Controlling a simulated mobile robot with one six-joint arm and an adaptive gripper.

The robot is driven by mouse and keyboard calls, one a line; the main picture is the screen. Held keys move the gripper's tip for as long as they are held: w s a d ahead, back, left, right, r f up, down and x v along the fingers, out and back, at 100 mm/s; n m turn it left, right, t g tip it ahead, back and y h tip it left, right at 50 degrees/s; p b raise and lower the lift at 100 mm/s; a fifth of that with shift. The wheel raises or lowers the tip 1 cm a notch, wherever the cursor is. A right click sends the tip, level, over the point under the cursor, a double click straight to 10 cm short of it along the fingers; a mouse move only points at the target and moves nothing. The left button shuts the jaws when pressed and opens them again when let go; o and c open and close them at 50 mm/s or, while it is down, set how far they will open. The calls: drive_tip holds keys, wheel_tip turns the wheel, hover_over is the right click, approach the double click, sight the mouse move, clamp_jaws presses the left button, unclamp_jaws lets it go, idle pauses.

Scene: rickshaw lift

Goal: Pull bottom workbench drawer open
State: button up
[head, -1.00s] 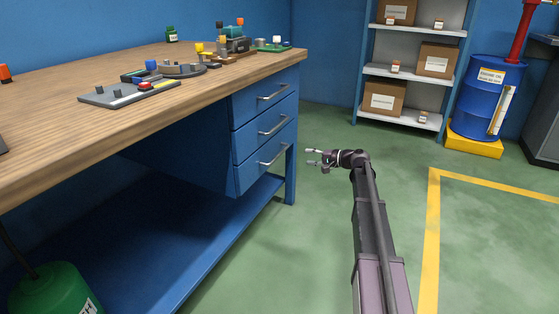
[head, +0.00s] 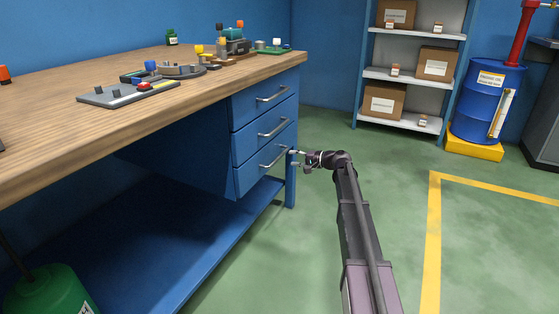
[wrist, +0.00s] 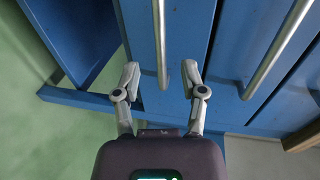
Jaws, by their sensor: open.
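The blue workbench (head: 150,101) has a stack of three drawers at its right end. The bottom drawer (head: 247,181) is closed, with its front in line with the drawers above. Its metal bar handle (head: 275,157) also shows in the wrist view (wrist: 160,40). My gripper (head: 295,155) is open at the right end of this handle. In the wrist view, the handle runs between the two spread fingertips (wrist: 160,75), with a gap on each side. I cannot tell how deep the handle sits between the fingers.
The middle drawer's handle (head: 272,129) is just above, and the workbench's front leg (head: 291,182) is close beside my gripper. A lower shelf (head: 190,245) runs under the bench. Green floor is free to the right, toward the shelving unit (head: 412,75) and blue barrel (head: 487,95).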

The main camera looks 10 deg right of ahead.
sight(279, 157)
drive_tip(key=shift+b+x, duration=0.6)
drive_tip(key=shift+x, duration=3)
drive_tip(key=shift+s, duration=0.1)
clamp_jaws()
drive_tip(key=shift+d, duration=0.25)
drive_tip(key=shift+s+a, duration=0.15)
drive_tip(key=shift+a, duration=0.15)
